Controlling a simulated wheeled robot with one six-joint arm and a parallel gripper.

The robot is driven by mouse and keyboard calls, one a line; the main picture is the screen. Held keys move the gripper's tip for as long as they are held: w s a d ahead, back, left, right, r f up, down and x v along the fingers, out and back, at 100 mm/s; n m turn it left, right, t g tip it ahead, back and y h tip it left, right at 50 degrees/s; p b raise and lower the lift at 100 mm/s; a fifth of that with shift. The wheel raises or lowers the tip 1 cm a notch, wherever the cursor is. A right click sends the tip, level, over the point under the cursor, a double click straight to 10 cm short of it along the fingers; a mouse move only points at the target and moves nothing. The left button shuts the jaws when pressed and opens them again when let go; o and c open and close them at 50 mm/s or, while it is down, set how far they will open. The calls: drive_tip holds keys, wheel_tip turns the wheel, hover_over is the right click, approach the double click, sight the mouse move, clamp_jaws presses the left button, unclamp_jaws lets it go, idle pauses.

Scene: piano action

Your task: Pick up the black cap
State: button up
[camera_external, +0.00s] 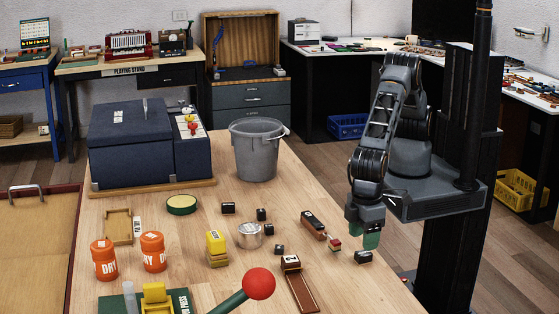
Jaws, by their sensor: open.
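Several small black pieces lie on the wooden table, and I cannot tell for certain which is the black cap. One black piece (363,257) lies near the table's right edge, just below my gripper. Others lie near the middle: one black piece (228,208), a second (261,214), a third (279,249). My gripper (371,241) points down with green fingertips, close above the right-hand black piece and slightly behind it. It is open and I see nothing held in it. Whether the fingertips touch the piece is too small to tell.
A dark brown block (313,224) and a small red and green piece (334,244) lie left of my gripper. A red-knobbed lever (258,284) rises in front.

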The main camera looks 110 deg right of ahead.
sight(363, 257)
drive_tip(key=shift+s+f+p, duration=0.15)
drive_tip(key=shift+f+p, duration=0.1)
drive_tip(key=shift+f, duration=1.1)
drive_tip(key=shift+s+f+p, duration=0.1)
drive_tip(key=shift+f+p, duration=0.15)
drive_tip(key=shift+f, duration=1.05)
drive_tip(key=c, duration=1)
